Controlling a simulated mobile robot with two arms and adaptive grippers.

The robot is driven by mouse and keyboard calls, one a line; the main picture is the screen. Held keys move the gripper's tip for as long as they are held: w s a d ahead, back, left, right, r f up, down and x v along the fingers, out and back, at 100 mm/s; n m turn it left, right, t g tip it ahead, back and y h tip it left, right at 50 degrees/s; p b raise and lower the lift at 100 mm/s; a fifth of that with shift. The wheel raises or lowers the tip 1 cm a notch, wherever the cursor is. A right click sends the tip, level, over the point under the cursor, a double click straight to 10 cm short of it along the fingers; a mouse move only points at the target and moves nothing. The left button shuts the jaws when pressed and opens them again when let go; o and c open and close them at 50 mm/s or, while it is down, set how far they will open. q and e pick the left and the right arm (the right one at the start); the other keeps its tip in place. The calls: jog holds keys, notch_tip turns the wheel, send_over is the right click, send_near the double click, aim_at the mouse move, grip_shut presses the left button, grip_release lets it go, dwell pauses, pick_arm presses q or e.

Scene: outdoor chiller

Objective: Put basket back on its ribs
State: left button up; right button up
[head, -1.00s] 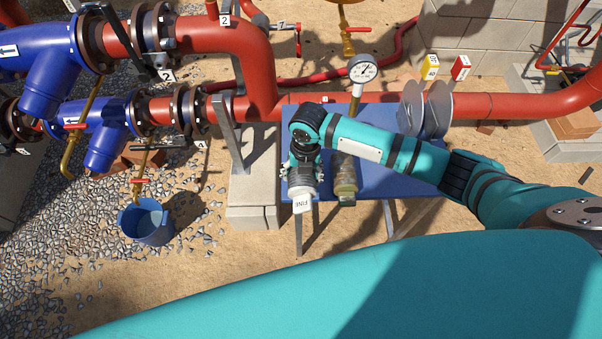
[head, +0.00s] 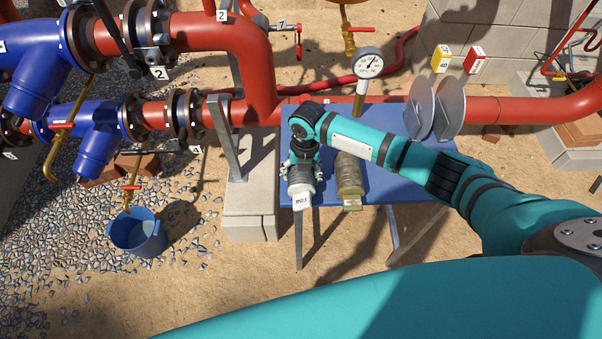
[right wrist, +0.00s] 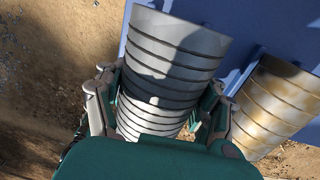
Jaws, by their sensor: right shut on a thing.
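A grey ribbed cylindrical basket (head: 301,189) with a white tag at its near end is at the front left of the blue table (head: 400,190). My right gripper (head: 302,172) is over it. In the right wrist view the basket (right wrist: 172,55) lies between the fingers of my right gripper (right wrist: 158,108), which is shut on it. I cannot tell whether the basket touches the table. A second basket, brownish and ribbed (head: 349,180), lies just right of it; it also shows in the right wrist view (right wrist: 275,105). I cannot make out the ribs on the table. My left gripper is not in view.
Two grey discs (head: 450,108) stand on the table's right part. A pressure gauge (head: 369,63) and a red pipe (head: 480,108) run behind it. A concrete block (head: 250,200) stands close at the left, and a blue bucket (head: 137,233) sits on the gravel.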

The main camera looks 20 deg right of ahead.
jog(key=shift+f, duration=0.3)
jog(key=o, duration=1.5)
jog(key=shift+o, duration=0.2)
jog(key=r+p, duration=0.6)
jog(key=r, duration=0.1)
jog(key=shift+s+d+r+p, duration=0.1)
jog(key=shift+d+p, duration=0.15)
jog(key=shift+p, duration=0.05)
